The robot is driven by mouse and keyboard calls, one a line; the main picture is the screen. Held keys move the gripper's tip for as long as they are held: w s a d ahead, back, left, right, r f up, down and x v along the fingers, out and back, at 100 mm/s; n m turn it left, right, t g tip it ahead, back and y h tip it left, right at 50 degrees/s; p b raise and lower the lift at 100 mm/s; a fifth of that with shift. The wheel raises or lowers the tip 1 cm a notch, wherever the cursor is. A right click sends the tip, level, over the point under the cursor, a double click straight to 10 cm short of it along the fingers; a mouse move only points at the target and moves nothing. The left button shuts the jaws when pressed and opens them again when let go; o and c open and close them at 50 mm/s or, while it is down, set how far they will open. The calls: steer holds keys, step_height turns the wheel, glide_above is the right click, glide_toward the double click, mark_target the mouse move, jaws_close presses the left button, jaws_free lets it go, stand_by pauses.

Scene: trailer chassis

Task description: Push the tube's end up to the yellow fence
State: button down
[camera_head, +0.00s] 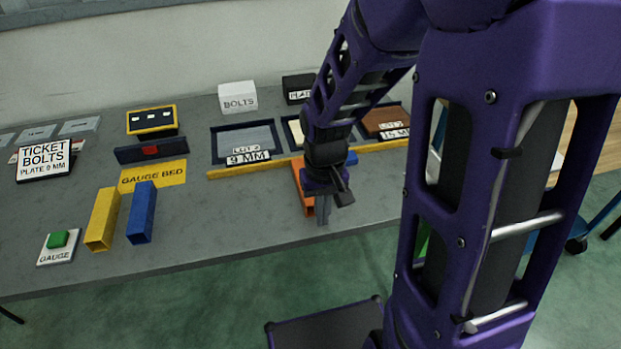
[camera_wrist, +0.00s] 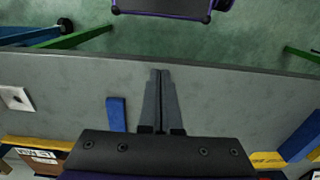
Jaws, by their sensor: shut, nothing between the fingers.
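An orange tube (camera_head: 300,182) lies on the grey table, pointing from the front edge toward the yellow fence (camera_head: 245,170). Its far end appears close to the fence, but I cannot tell if they touch. My gripper (camera_head: 323,218) is shut and empty, pointing down just right of the orange tube's near end, partly covering it. In the wrist view the closed fingers (camera_wrist: 160,78) are over bare table; the orange tube does not show there. A blue piece (camera_head: 352,158) lies near the fence, partly hidden by my arm; it also shows beside my fingers (camera_wrist: 117,113).
A yellow tube (camera_head: 101,222) and a blue tube (camera_head: 141,215) lie at the left, before the gauge bed label (camera_head: 153,175). A green button (camera_head: 57,239) sits farther left. Trays (camera_head: 246,140) stand behind the fence. Table between blue tube and gripper is clear.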

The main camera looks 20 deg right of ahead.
steer(key=w+f, duration=0.2)
steer(key=f, duration=0.1)
steer(key=shift+w+f+b, duration=0.2)
steer(key=shift+w+b, duration=0.2)
steer(key=shift+w, duration=0.65)
steer(key=shift+w, duration=1.35)
